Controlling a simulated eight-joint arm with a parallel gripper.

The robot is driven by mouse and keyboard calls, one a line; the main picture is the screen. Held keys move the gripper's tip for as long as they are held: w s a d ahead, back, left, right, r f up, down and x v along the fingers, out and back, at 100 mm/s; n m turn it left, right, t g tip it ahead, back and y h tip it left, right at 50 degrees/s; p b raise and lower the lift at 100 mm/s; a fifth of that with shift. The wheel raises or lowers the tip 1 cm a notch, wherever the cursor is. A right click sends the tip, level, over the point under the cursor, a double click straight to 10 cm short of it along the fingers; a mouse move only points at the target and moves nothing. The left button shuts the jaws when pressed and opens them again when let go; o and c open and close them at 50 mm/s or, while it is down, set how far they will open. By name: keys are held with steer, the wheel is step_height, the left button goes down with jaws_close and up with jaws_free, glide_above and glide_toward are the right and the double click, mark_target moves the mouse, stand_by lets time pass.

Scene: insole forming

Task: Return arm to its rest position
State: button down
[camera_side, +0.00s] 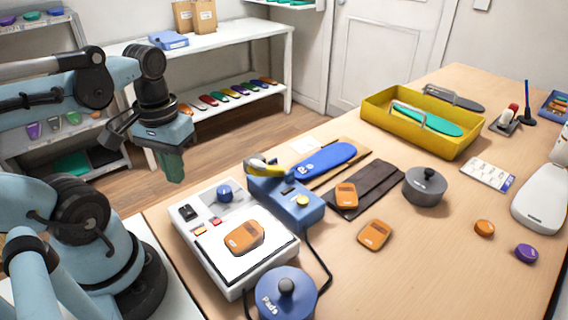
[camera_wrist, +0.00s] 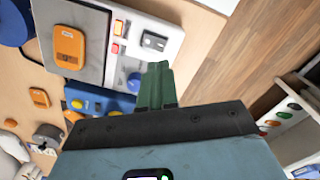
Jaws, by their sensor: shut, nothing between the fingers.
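My gripper (camera_side: 172,166) hangs at the left in the side view, pointing down over the floor beyond the table's left edge. Its green fingers are together with nothing between them. In the wrist view the shut fingers (camera_wrist: 155,86) point toward the white machine (camera_wrist: 150,40). The gripper is apart from everything around it. The white machine (camera_side: 190,240) with an orange piece (camera_side: 244,236) on its top stands to the right of the gripper. My arm is folded at the left of the side view.
A blue device (camera_side: 290,208) with a yellow-handled part stands beside the machine. A blue pot (camera_side: 287,294), a grey pot (camera_side: 425,187) and a yellow tray (camera_side: 412,125) with a green insole are on the wooden table (camera_side: 450,250). White shelves (camera_side: 215,50) stand behind.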

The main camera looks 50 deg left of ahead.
steer(key=shift+w, duration=0.4)
steer(key=w+d+m+t, duration=0.1)
steer(key=w, duration=0.1)
steer(key=w+d+m+t, duration=0.1)
steer(key=w+t, duration=0.1)
steer(key=w+d+m+t, duration=0.1)
steer(key=w, duration=0.2)
steer(key=shift+w+m+y, duration=0.1)
steer(key=shift+m+y, duration=0.2)
steer(key=shift+m, duration=0.1)
steer(key=w+d+t, duration=0.1)
steer(key=w+d+r+m+t, duration=0.1)
steer(key=w, duration=0.1)
steer(key=w+d+m+t, duration=0.1)
steer(key=shift+w+r, duration=0.2)
steer(key=shift+r, duration=0.05)
